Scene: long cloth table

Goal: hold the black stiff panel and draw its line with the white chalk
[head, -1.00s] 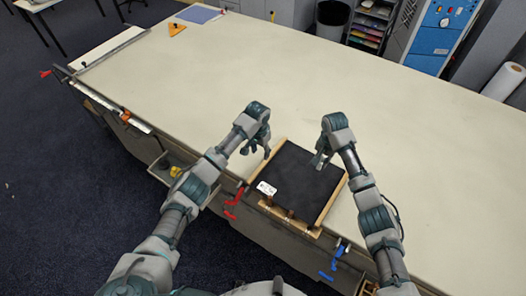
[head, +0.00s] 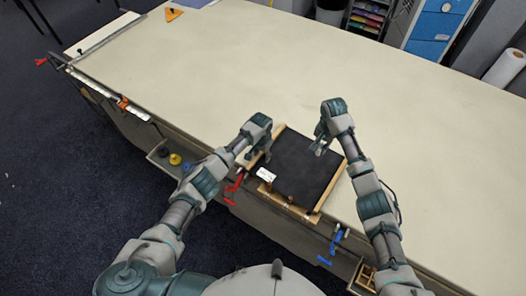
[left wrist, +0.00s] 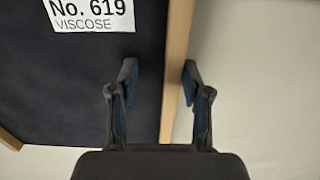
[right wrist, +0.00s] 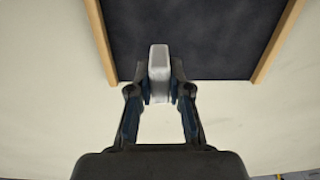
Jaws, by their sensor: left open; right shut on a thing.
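The black panel (head: 305,166) lies on the table with light wooden strips along its left and right sides. A white label reading "No. 619 VISCOSE" (left wrist: 90,14) sits at its near left corner. My left gripper (head: 259,156) is open at the panel's left side. In the left wrist view its fingers (left wrist: 158,82) stand on either side of the wooden strip (left wrist: 176,70), seemingly apart from it. My right gripper (head: 320,148) is shut on the white chalk (right wrist: 160,70), a pale block, near the panel's far right corner. I cannot tell whether the chalk touches the panel.
Red clamps (head: 233,187) and blue clamps (head: 337,242) hang at the table's near edge beside the panel. Small brown pegs (head: 289,200) stand along the panel's near side. The pale table (head: 400,110) is clear beyond and right. A long ruler-like bar (head: 105,36) lies far left.

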